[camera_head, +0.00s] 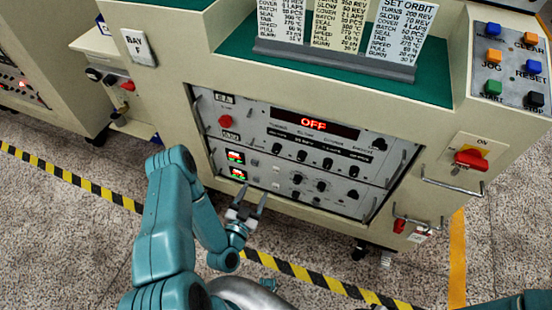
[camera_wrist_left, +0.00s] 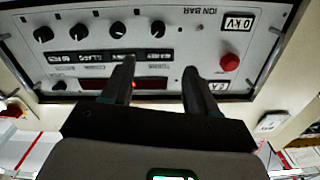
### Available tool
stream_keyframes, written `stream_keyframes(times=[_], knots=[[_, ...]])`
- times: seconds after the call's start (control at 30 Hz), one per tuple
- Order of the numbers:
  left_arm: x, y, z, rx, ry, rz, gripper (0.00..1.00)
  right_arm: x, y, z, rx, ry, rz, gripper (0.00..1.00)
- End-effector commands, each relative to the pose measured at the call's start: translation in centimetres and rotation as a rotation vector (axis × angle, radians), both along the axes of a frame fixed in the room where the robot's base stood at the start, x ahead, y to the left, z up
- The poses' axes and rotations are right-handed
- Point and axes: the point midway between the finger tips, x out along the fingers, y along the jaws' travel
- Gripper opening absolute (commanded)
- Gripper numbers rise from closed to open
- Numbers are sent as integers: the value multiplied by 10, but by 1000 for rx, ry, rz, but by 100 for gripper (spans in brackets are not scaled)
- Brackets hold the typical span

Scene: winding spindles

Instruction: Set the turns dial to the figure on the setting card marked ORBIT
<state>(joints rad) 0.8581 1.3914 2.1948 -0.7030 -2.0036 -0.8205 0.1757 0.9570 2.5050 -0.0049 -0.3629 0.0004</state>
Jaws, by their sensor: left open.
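The ORBIT setting card (camera_head: 402,30) stands rightmost in a grey holder on top of the machine. The front panel has a display (camera_head: 313,124) lit red with OFF. A row of black knobs (camera_head: 327,163) sits below it; which one is the turns dial I cannot tell. The wrist view shows the knobs (camera_wrist_left: 118,30) upside down. My left gripper (camera_head: 249,199) is open and empty in front of the panel's lower left. Its jaws (camera_wrist_left: 156,78) stand apart from the knobs. My right gripper is out of view.
Two other cards (camera_head: 340,22) stand beside the ORBIT card. A red button (camera_head: 225,121) is at the panel's upper left. A red switch (camera_head: 471,159) and coloured push buttons (camera_head: 493,56) are at the right. Metal handles (camera_head: 452,184) stick out at the lower right.

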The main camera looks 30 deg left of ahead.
Motion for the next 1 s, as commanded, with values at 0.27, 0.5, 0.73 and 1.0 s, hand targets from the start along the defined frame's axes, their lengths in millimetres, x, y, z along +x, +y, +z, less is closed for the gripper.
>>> stream_keyframes(times=[0.27, 0.5, 0.73, 1.0], knots=[[18, 2, -10, 3, -2, -9, 59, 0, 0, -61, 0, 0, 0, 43], [28, 0, -9, 1, -5, -8, 59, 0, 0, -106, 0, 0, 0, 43], [82, 11, 5, 3, -7, -8, 59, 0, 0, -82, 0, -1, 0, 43], [137, 25, 2, 0, -5, -6, 59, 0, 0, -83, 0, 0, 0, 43]])
